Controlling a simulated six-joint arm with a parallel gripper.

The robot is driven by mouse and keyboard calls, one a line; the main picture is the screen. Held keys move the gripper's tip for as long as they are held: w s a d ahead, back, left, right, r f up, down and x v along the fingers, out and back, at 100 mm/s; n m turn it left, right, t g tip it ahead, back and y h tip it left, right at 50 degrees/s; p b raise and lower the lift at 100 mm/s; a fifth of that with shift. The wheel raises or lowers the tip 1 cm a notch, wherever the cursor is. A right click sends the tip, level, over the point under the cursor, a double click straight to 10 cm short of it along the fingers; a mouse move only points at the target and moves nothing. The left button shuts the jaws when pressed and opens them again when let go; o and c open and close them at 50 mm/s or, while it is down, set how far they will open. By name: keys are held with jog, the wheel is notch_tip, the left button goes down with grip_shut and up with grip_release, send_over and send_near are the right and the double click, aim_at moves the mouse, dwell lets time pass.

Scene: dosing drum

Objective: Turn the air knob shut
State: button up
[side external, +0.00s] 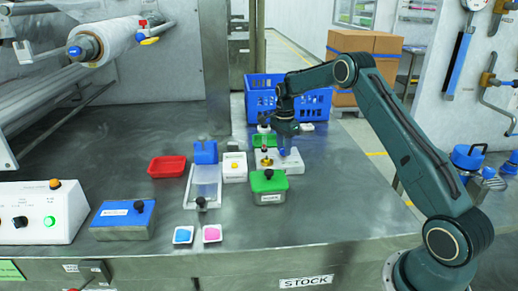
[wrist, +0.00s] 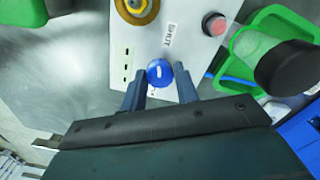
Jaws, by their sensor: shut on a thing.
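The air knob (wrist: 159,73) is a round blue knob with a white mark, on a white panel (wrist: 120,65). In the wrist view a "SHUT" label is on the panel above it, and another small label is partly hidden below it. My gripper (wrist: 160,88) has its two blue-grey fingers on either side of the knob and is shut on it. In the side external view my gripper (side external: 285,140) points down over the white panel (side external: 292,164), and the knob shows blue just below it.
A brass fitting (wrist: 136,8) and a red button (wrist: 214,24) are on the same panel. A green-lidded box (side external: 268,182) stands in front, a green tray (side external: 264,141) and blue crate (side external: 258,95) behind. A red tray (side external: 167,167) lies left.

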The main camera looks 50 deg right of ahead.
aim_at(283, 148)
jog(key=shift+d+r+m, duration=0.1)
jog(key=shift+r+m, duration=0.05)
jog(key=shift+m, duration=1.45)
jog(key=o, duration=1)
jog(key=shift+c, duration=0.2)
notch_tip(283, 148, up, 14)
jog(key=shift+w, duration=0.15)
